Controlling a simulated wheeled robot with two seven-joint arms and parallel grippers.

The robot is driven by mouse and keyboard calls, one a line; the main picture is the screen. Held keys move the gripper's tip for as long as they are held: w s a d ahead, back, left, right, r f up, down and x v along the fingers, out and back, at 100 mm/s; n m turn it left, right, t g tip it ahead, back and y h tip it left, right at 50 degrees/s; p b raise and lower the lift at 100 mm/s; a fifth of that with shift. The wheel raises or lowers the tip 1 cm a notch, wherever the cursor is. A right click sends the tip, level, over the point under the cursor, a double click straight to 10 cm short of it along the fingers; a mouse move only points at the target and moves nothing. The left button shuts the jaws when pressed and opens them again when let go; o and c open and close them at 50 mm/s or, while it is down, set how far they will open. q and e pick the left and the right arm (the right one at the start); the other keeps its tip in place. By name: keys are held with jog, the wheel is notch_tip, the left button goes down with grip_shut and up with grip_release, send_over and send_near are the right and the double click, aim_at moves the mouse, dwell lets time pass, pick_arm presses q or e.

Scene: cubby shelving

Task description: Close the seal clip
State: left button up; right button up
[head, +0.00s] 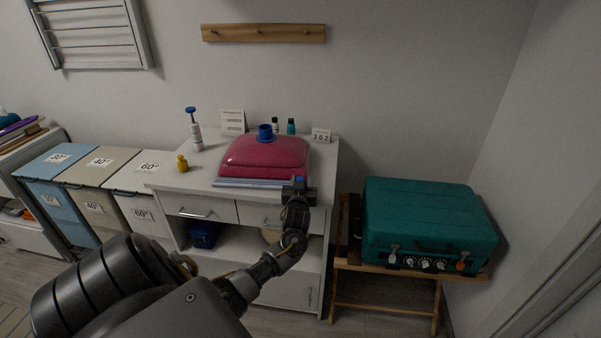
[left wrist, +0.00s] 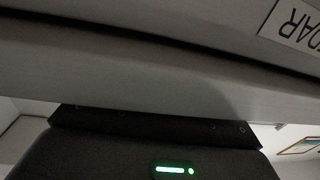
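A pink storage bag (head: 262,153) lies on top of the white cabinet (head: 205,180), with a blue round cap (head: 265,132) on it. A pale, bluish sealing strip (head: 245,183) runs along its front edge. A small blue piece, probably the seal clip (head: 300,180), shows at the strip's right end, partly hidden by my left gripper (head: 298,190). The gripper is right at this piece, at the cabinet's front edge. Whether its fingers grip the piece is hidden. The left wrist view shows the dark gripper body (left wrist: 150,150) close under a grey surface, but no fingers. My right gripper is out of view.
A pump bottle (head: 195,135), a yellow bottle (head: 182,163), small bottles and cards stand around the bag. Drawers (head: 200,208) lie below the cabinet's front edge. A teal suitcase (head: 425,220) rests on a wooden stand at right. Labelled hampers (head: 135,185) stand at left.

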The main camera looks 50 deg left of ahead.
pick_arm(q)
jog(key=shift+o, duration=0.3)
jog(key=shift+s, duration=0.1)
jog(key=v, duration=1)
jog(key=shift+s+d+b, duration=0.2)
jog(key=shift+b, duration=0.25)
jog(key=s+d+f+m+g+h, duration=0.2)
jog(key=s+d+f+m, duration=0.15)
jog(key=f, duration=0.85)
jog(key=s+d+f+m+g+h, duration=0.1)
jog(key=s+d+f+m+h, duration=0.2)
jog(key=f, duration=0.9)
jog(key=s+d+f+m+g+h, duration=0.15)
jog(key=s+d+f, duration=0.3)
jog(key=f, duration=0.65)
jog(key=s+d+f+m+g+h, duration=0.1)
jog(key=s+d+f, duration=0.3)
jog(key=s, duration=0.7)
jog(key=s+d+f+m+g+h, duration=0.1)
jog(key=s+d+f+g, duration=0.3)
jog(key=s+f, duration=0.5)
jog(key=s+d+f+g+h, duration=0.3)
jog(key=s+d+f, duration=0.2)
jog(key=s, duration=1)
jog(key=shift+f+m, duration=0.4)
jog(key=shift+f, duration=0.35)
